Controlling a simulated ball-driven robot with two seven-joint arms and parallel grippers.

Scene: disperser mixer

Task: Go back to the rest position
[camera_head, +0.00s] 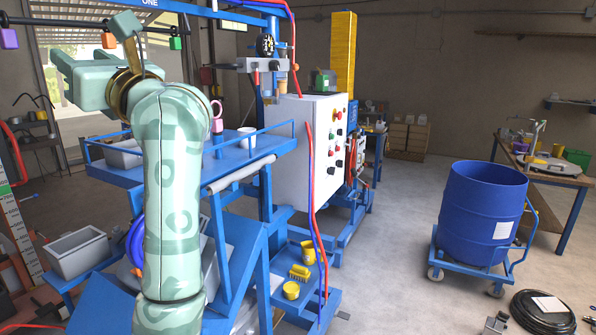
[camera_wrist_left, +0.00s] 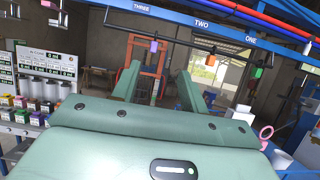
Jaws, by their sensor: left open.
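My left arm rises through the left of the head view, and its green gripper (camera_head: 88,45) is raised at the upper left. In the left wrist view the two fingers of the left gripper (camera_wrist_left: 157,88) stand apart with nothing between them. A black bar with purple (camera_head: 8,38), orange (camera_head: 108,40) and green (camera_head: 175,43) blocks hangs beyond the gripper. In the left wrist view this bar runs under a blue beam (camera_wrist_left: 195,22) marked ONE, TWO and THREE. My right gripper is in neither view.
A blue platform (camera_head: 232,158) with a white cup (camera_head: 247,137) and pink-handled object (camera_head: 216,112) lies right of my arm. A white control box (camera_head: 305,150) stands beyond. A blue drum (camera_head: 480,215) on a cart stands right, with open floor between. A grey bin (camera_head: 78,255) sits lower left.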

